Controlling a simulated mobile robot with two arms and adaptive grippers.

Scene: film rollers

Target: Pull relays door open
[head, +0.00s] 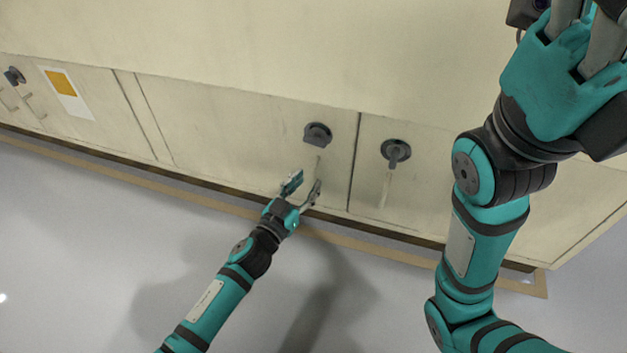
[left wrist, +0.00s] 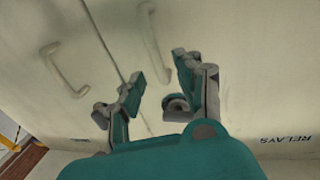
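The relays door (head: 230,130) is a cream cabinet panel, closed flush with its neighbours. The word RELAYS (left wrist: 282,139) shows upside down on it in the left wrist view. It carries a dark round latch (head: 318,135) and a pale bar handle (left wrist: 152,40). My left gripper (head: 303,187) is open and empty in front of the door's lower part, below the latch. In the left wrist view its fingers (left wrist: 158,76) are spread, with the handle just beyond the fingertips. Contact cannot be told. My right gripper (head: 587,30) is raised at the upper right, its fingertips cut off.
A neighbouring door right of the seam has its own latch (head: 396,152) and a pale handle (left wrist: 62,70). A panel with an orange-and-white label (head: 66,92) is at the far left. The grey floor (head: 90,240) in front of the cabinet is clear.

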